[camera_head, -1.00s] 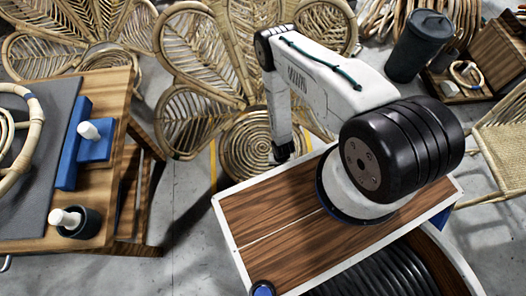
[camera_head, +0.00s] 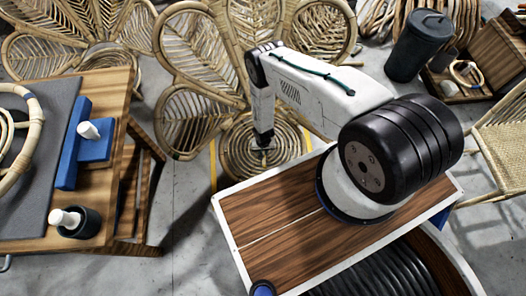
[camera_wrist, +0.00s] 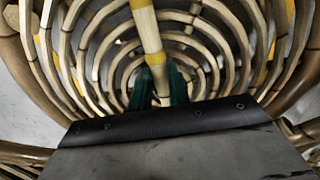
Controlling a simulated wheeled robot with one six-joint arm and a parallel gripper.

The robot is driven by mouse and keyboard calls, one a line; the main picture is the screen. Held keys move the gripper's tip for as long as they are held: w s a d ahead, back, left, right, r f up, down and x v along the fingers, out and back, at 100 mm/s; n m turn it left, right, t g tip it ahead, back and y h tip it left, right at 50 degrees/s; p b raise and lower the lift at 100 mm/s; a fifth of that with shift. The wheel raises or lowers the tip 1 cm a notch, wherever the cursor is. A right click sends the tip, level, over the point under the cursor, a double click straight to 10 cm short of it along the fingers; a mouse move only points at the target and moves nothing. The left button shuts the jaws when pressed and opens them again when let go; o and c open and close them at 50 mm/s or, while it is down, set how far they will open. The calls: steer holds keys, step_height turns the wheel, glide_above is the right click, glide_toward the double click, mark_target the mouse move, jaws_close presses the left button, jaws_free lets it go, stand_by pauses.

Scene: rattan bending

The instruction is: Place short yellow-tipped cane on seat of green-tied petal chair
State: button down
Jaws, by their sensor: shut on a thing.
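The petal chair (camera_head: 190,45) stands beyond my base, with a round coiled rattan seat (camera_head: 235,160). I cannot make out a green tie on it. My gripper (camera_head: 263,146) points down over the seat, right of its middle. In the wrist view its dark green fingers (camera_wrist: 160,88) are shut on a pale cane (camera_wrist: 149,30) with yellow bands. The cane runs from the top edge down between the fingers; its lower end is partly hidden. The seat coils (camera_wrist: 205,50) fill the view behind it. I cannot tell whether the cane touches the seat.
A wooden workbench (camera_head: 115,150) with a blue jig (camera_head: 85,150) and white-topped pots stands at left. Another petal chair (camera_head: 45,60) is at the back left. A dark bin (camera_head: 418,45) and a woven chair (camera_head: 505,135) are at right. Grey floor between is clear.

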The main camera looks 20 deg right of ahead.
steer(key=shift+f, duration=0.1)
steer(key=c, duration=1.3)
jaws_free()
